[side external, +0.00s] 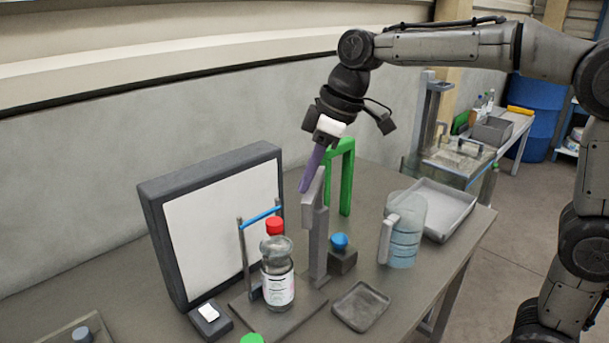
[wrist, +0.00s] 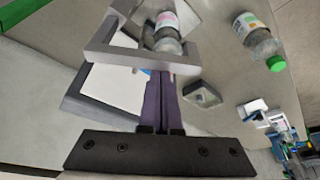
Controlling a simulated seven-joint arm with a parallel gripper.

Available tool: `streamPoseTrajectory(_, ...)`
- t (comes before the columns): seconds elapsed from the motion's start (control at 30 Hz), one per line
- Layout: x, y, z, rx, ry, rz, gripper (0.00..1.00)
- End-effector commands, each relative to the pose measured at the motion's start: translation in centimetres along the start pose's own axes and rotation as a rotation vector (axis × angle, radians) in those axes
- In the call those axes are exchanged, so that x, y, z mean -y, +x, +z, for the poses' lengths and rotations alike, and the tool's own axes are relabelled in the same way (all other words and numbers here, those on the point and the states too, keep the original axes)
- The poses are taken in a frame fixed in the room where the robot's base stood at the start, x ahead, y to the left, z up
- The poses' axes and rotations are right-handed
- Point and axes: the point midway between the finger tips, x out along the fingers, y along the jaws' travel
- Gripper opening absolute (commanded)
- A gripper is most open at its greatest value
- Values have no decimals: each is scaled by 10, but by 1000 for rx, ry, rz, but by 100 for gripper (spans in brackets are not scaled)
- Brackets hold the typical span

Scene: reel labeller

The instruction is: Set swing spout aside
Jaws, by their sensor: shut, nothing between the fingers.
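A grey post with an angular arm, which looks like the swing spout (side external: 316,225), stands on the base plate beside a clear labelled bottle (side external: 279,275). In the wrist view the grey angled arm (wrist: 118,54) crosses in front of the bottle (wrist: 165,30). My gripper (side external: 305,188) points down with its purple fingers together and empty, just above and beside the top of the post. In the wrist view the fingertips (wrist: 162,75) are close to the grey arm; I cannot tell whether they touch it.
A green frame (side external: 347,160) stands just behind the post. A white-faced panel (side external: 220,230) stands at left. A blue-barred stand (side external: 262,216), a blue-knobbed block (side external: 342,258), a water jug (side external: 408,235) and a shallow dish (side external: 360,306) surround the bottle. A grey tray (side external: 440,208) lies at right.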

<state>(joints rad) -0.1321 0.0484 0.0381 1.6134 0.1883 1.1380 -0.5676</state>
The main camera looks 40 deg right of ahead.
Motion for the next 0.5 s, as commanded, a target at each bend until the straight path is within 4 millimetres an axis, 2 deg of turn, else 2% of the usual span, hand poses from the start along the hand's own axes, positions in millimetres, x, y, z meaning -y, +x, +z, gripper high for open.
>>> streamPoseTrajectory(0.5, 0, -4, 12, 0, -135, -51, 0)
